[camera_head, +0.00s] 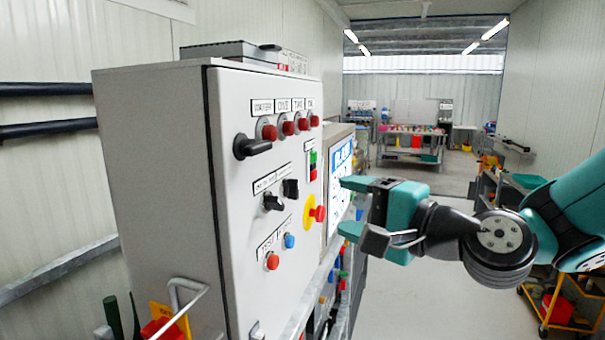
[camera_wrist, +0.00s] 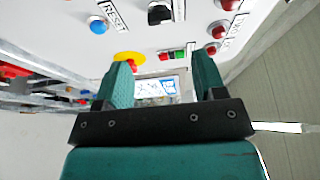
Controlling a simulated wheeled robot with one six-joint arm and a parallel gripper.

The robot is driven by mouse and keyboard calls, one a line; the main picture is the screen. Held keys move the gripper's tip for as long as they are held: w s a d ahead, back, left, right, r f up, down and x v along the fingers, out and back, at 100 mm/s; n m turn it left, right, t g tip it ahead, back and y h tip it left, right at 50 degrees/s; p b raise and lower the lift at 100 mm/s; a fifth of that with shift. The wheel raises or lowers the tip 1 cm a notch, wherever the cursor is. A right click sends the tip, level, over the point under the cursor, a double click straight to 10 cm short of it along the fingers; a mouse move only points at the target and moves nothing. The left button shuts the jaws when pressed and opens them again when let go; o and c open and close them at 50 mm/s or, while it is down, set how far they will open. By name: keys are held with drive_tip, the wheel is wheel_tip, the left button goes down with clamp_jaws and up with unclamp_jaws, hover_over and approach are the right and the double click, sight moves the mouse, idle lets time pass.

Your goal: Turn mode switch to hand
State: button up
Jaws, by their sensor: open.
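The control panel (camera_head: 235,200) is a light grey cabinet facing right. Two small black rotary switches sit mid-panel, a left one (camera_head: 272,202) and a right one (camera_head: 290,188). Their label print is too small to read, so I cannot tell which is the mode switch or its setting. My gripper (camera_head: 350,207) is open and empty, in front of the panel's right side and apart from the switches. In the wrist view its fingers (camera_wrist: 163,62) point toward the panel.
A red-and-yellow emergency stop (camera_head: 315,213) sits near my fingers. Red (camera_head: 272,261) and blue (camera_head: 289,240) buttons are below the switches. Open floor (camera_head: 400,300) lies right of the panel.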

sight(298, 191)
drive_tip(key=p+x, duration=0.4)
drive_tip(key=x, duration=0.5)
drive_tip(key=shift+w+a+r+p, duration=0.1)
drive_tip(key=shift+p, duration=0.2)
drive_tip(key=shift+w+a, duration=0.25)
drive_tip(key=shift+c, duration=0.5)
drive_tip(key=c, duration=0.8)
